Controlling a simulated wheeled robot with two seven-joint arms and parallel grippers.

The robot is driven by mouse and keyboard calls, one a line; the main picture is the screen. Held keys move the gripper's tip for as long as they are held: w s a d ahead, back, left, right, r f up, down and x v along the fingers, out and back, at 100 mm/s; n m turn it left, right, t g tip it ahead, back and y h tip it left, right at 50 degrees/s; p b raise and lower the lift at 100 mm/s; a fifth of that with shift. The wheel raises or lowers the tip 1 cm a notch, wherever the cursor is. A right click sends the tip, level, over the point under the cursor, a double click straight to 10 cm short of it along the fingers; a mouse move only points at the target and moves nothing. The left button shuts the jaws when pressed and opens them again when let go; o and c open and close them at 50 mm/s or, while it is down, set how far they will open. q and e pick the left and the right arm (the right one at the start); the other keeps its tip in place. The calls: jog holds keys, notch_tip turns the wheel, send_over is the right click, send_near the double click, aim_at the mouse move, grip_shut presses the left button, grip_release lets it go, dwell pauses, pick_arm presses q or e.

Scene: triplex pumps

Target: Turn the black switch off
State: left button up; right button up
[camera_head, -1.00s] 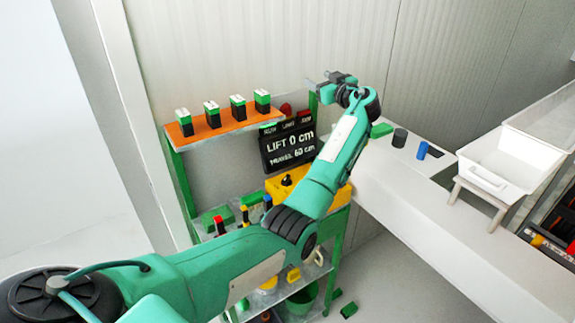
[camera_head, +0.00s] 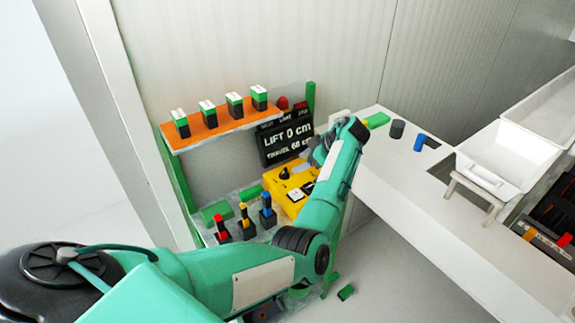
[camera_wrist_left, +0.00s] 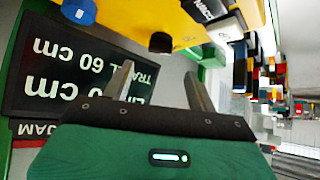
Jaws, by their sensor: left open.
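A yellow control box (camera_head: 272,186) stands on the green-framed bench, with a black knob (camera_head: 285,173) standing up on its top and dark, white-marked parts at its front. In the left wrist view the yellow box (camera_wrist_left: 125,22) fills the top, upside down, with a dark round knob (camera_wrist_left: 160,42), a blue knob (camera_wrist_left: 79,11) and a black part with white lettering (camera_wrist_left: 205,9). I cannot tell for sure which is the black switch. My left gripper (camera_wrist_left: 160,82) is open and empty, apart from the dark knob. In the head view it (camera_head: 318,150) is beside the box, partly hidden by my arm.
A black display reading "LIFT 0 cm" (camera_head: 286,138) stands behind the box. Red, yellow and blue topped levers (camera_head: 244,222) stand in front. An orange shelf (camera_head: 215,130) with several green-black blocks is above. A white counter (camera_head: 430,200) lies right.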

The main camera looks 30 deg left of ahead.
aim_at(285, 171)
pick_arm(q)
jog(key=p+x, duration=0.2)
jog(key=x, duration=0.4)
jog(key=shift+a+r, duration=0.1)
jog(key=shift+r, duration=0.05)
jog(key=shift+s+a+f, duration=0.1)
jog(key=shift+a+f, duration=0.3)
jog(key=shift+f, duration=0.2)
jog(key=c, duration=1)
